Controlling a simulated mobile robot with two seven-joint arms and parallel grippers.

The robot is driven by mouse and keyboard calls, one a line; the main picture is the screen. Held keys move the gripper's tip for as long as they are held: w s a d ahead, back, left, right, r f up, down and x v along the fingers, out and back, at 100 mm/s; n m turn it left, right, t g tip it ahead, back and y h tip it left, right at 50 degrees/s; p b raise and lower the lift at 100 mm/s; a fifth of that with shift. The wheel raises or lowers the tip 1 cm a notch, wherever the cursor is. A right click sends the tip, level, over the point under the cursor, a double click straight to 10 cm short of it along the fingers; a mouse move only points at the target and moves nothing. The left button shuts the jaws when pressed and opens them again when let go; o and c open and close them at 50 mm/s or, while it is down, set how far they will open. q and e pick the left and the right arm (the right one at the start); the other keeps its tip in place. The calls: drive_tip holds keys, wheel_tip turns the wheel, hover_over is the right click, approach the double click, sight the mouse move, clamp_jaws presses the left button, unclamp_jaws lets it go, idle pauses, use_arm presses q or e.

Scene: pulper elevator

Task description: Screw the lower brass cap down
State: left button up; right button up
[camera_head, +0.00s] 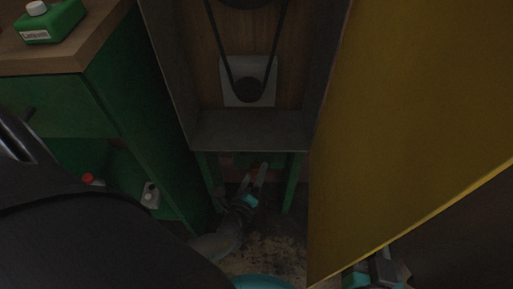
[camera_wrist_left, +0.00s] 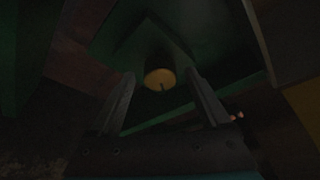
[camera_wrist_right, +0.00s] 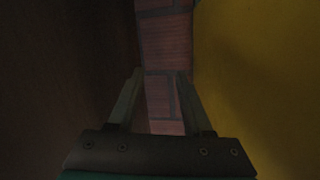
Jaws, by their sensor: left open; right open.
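A round brass cap (camera_wrist_left: 160,79) shows in the left wrist view, on the green underside of the machine. It appears between and beyond the open fingers of my left gripper (camera_head: 256,172), and neither finger looks to be touching it. In the head view this gripper is low under the grey metal ledge, between the green legs; the cap is hidden there. A small pale orange thing (camera_wrist_left: 237,116) lies to the right in the left wrist view, too dark to identify. My right gripper (camera_wrist_right: 158,76) is open and empty, facing a brick wall.
The grey ledge (camera_head: 250,131) and green legs (camera_head: 293,183) frame the left gripper's space. A yellow panel (camera_head: 415,120) stands at the right, between my arms. A green cabinet (camera_head: 130,110) stands at the left. The brick strip (camera_wrist_right: 165,90) lies beyond the right gripper.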

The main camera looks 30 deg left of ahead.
use_arm(q)
drive_tip(key=shift+b+x, duration=0.35)
drive_tip(key=shift+x, duration=0.85)
use_arm(e)
drive_tip(key=shift+s+a+r+t, duration=0.3)
drive_tip(key=shift+s+r+t, duration=0.2)
drive_tip(key=shift+t, duration=0.4)
use_arm(q)
drive_tip(key=shift+c, duration=0.2)
clamp_jaws()
use_arm(e)
drive_tip(key=shift+w, duration=0.1)
